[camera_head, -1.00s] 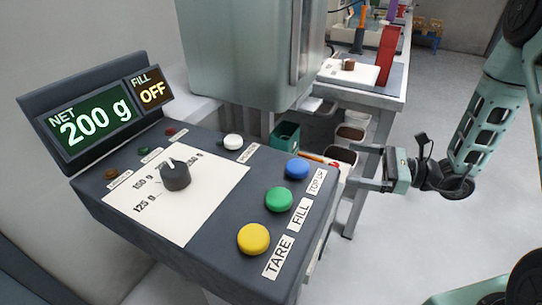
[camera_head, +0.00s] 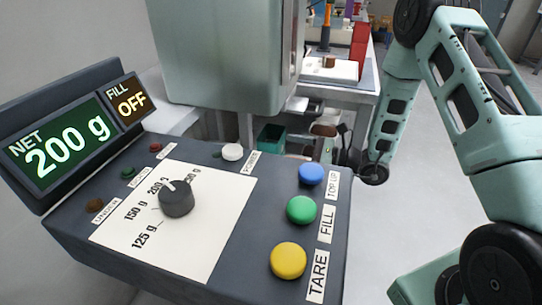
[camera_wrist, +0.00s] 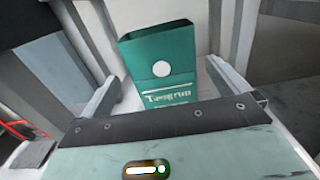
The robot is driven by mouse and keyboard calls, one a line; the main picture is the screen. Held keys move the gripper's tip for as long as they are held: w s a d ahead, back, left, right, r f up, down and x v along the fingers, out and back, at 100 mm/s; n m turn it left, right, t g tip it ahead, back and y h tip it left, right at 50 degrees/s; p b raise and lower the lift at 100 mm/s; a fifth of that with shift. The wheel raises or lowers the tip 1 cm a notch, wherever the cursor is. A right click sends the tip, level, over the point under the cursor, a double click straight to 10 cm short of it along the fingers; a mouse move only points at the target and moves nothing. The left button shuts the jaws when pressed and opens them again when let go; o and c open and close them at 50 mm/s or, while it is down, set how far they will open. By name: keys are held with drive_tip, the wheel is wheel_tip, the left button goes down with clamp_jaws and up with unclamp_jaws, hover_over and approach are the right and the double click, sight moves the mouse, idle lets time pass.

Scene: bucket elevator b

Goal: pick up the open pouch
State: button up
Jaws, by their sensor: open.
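The open pouch (camera_wrist: 160,65) is a teal, upright bag with an open top, a white round mark and white lettering. In the wrist view it stands ahead, between the two fingers of my gripper (camera_wrist: 163,78). The fingers are apart, one on each side, and I see no clear contact with the pouch. In the head view the pouch (camera_head: 270,138) shows partly, below the large metal housing and behind the control panel.
The control panel (camera_head: 235,235) fills the foreground, its display (camera_head: 65,145) reading 200 g and fill OFF. The metal housing (camera_head: 222,55) hangs above the pouch. A white-topped bench (camera_head: 345,95) with several items stands behind. Grey floor is free at right.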

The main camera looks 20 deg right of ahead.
sight(265, 147)
drive_tip(key=x, duration=0.7)
drive_tip(key=shift+w+a+f, duration=0.15)
drive_tip(key=shift+w+f, duration=0.05)
drive_tip(key=shift+w, duration=0.05)
drive_tip(key=c, duration=0.7)
